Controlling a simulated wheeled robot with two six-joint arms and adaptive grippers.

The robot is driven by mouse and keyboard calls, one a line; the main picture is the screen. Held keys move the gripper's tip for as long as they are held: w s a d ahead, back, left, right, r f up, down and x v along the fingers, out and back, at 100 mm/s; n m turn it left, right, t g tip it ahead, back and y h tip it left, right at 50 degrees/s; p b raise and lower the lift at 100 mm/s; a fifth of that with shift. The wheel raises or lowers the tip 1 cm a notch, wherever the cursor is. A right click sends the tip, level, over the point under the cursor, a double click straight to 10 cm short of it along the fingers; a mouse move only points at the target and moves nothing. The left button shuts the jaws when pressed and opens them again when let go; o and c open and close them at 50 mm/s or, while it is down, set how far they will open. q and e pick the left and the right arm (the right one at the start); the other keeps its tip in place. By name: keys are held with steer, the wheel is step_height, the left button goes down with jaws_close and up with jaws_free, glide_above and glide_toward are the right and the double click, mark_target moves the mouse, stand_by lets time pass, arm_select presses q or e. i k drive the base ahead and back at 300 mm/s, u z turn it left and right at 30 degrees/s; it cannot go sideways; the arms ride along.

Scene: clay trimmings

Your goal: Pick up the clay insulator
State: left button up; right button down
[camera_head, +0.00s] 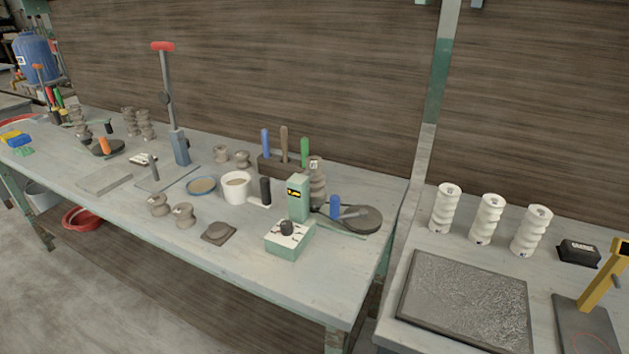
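Several insulator-like pieces stand on the benches, and I cannot tell which one the task means. Two short grey-brown clay spools, one on the left (158,205) and one on the right (183,215), sit near the front of the long bench. Two similar small spools (221,154) stand farther back. Taller ribbed grey-brown pieces (146,124) stand at the back left, and another (317,182) is partly hidden behind a green device. Three white ribbed insulators (487,219) stand upright on the right bench. Neither of my grippers is in view.
A green box with a black knob (287,240), a white mug (236,188), a tool block (283,166) and a round dark wheel (360,219) crowd the long bench. The right bench holds a textured slab (466,296) and a yellow-handled tool (602,278). The long bench's front edge is mostly clear.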

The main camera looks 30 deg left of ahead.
mark_target(313, 163)
steer(key=k, duration=1.3)
steer(key=z, duration=0.1)
steer(key=i, duration=0.9)
steer(key=z, duration=0.1)
